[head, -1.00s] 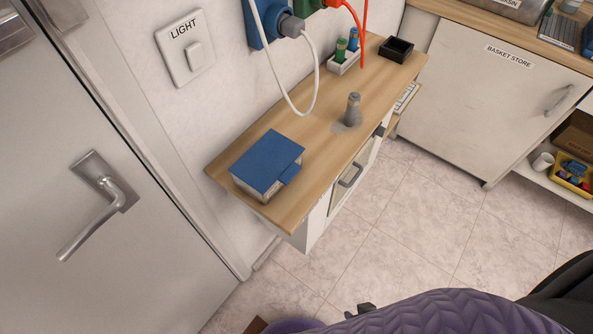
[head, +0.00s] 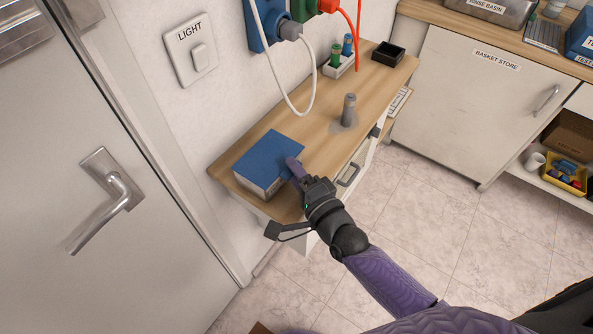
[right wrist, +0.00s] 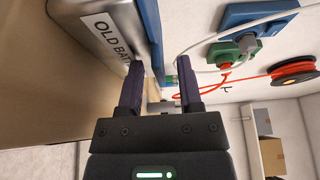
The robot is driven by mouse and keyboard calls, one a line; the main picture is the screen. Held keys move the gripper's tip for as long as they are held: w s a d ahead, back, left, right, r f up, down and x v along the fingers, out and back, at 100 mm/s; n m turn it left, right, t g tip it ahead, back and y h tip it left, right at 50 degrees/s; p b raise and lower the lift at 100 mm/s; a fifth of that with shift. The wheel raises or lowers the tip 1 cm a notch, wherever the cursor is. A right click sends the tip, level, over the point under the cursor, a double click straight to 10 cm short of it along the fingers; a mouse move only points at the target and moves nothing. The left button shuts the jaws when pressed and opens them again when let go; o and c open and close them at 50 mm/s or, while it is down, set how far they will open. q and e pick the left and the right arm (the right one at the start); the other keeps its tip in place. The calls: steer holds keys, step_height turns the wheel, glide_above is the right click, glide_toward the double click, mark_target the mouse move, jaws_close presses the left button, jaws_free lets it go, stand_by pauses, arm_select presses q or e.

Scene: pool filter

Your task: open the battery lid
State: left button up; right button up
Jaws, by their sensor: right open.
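The battery box is a small grey box with a blue lid (head: 268,158) on the wooden counter. The lid lies flat and looks shut. In the right wrist view the box wall (right wrist: 108,22) carries a label reading "OLD BAT…", and the blue lid edge (right wrist: 152,20) runs beside it. My right gripper (head: 294,167) is at the lid's front right edge and covers the tab there. In the right wrist view its open fingers (right wrist: 160,82) have one finger close to the labelled wall; I cannot tell whether it touches. My left gripper is out of view.
A grey cylinder (head: 349,109) stands on the counter right of the box. A white cable (head: 297,108) loops down from the wall sockets behind. A small rack (head: 340,66) and a black tray (head: 388,53) stand farther back. A door handle (head: 106,195) is at left.

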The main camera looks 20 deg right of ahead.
jaws_close()
stand_by(1.4)
